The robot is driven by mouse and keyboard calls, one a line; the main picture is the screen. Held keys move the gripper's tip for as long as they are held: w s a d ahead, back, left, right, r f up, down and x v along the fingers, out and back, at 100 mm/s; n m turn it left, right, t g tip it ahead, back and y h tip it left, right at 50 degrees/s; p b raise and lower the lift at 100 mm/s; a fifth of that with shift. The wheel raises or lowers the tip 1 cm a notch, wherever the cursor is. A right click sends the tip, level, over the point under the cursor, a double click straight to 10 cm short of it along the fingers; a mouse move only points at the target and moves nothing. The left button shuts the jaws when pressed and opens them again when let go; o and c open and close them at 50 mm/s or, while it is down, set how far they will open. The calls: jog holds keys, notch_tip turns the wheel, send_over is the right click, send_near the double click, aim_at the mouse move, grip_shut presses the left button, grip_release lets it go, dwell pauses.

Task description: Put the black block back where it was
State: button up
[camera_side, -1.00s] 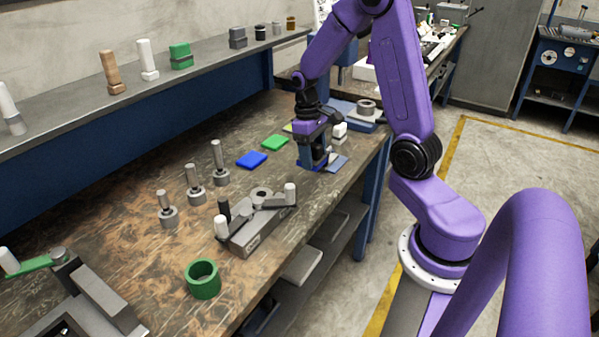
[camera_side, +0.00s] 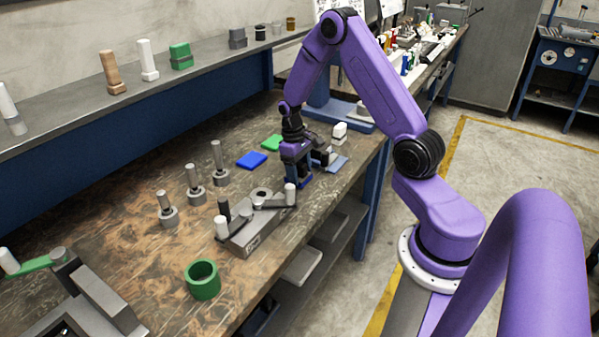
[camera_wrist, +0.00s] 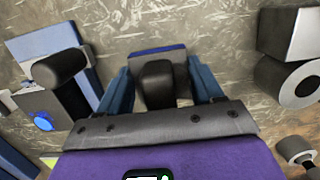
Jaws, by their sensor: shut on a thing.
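My gripper (camera_side: 299,181) points down low over the bench's right front part, between the blue-grey pad and the grey crank fixture. In the wrist view its blue fingers (camera_wrist: 159,72) are shut on a dark block with a rounded black knob (camera_wrist: 159,82). A flat grey surface with a blue edge (camera_wrist: 157,50) shows just beyond the held block. In the side view the fingers hide most of the block. I cannot tell whether its underside touches the bench.
A grey block with a black knob (camera_wrist: 62,70) stands by a blue-grey pad (camera_side: 337,163). A white-topped block (camera_side: 339,132) is behind it. The crank fixture (camera_side: 252,236) is close at front left. Blue (camera_side: 251,160) and green (camera_side: 271,142) pads lie left.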

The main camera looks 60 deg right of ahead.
jog(key=shift+f, duration=0.25)
jog(key=o, duration=0.9)
jog(key=shift+o, duration=0.2)
